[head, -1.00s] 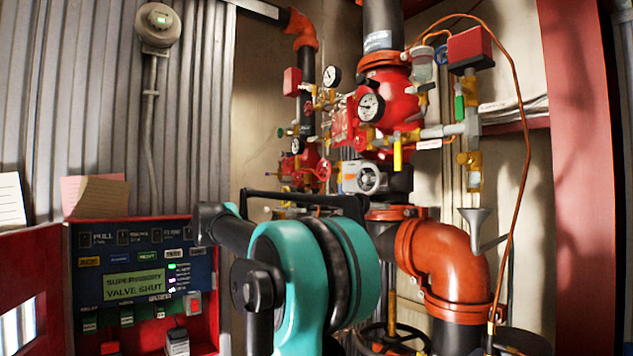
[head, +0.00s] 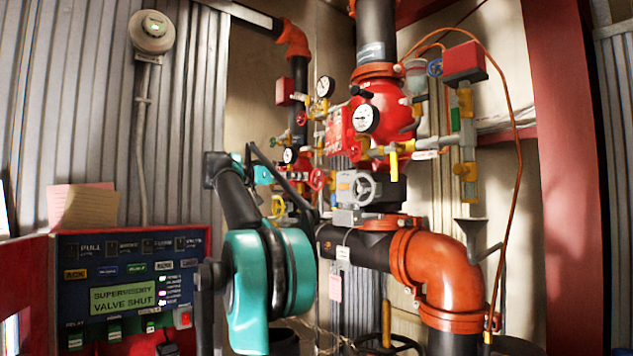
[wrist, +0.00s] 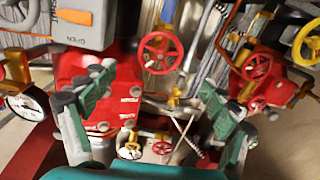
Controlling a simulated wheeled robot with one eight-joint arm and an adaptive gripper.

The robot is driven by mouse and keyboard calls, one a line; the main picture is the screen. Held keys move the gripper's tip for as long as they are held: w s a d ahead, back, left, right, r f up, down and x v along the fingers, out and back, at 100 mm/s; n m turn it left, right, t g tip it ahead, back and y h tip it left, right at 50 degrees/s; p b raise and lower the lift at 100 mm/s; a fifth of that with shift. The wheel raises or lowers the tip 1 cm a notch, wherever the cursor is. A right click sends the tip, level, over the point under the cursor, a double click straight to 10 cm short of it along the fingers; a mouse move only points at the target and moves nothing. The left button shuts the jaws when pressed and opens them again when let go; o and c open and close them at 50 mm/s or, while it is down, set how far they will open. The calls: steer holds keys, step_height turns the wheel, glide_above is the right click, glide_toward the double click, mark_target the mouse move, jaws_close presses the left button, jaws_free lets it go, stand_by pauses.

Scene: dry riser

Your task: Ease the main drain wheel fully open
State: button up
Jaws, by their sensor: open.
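In the wrist view a red handwheel (wrist: 160,53) faces me, just beyond the space between the fingertips. A second red handwheel (wrist: 257,66) is to its right, and a smaller red one (wrist: 162,147) lies low between the fingers. I cannot tell for certain which is the main drain wheel. In the head view a red handwheel (head: 317,180) shows left of the main riser. My gripper (wrist: 158,85) is open, its two green-padded fingers spread wide, with nothing visibly held. In the head view my arm hides much of the area around the gripper.
A red valve body (head: 385,115) with gauges stands above a grey gearbox with a grey wheel (head: 363,187). A thin copper line (head: 523,150) loops at right. The alarm panel (head: 125,290) reads "SUPERVISORY VALVE SHUT". A yellow wheel (wrist: 308,43) is at the wrist view's right.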

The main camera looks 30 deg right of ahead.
mark_target(316, 179)
steer(key=d, duration=0.9)
steer(key=shift+w+d, duration=0.4)
steer(key=c, duration=1.2)
steer(key=shift+o, duration=0.2)
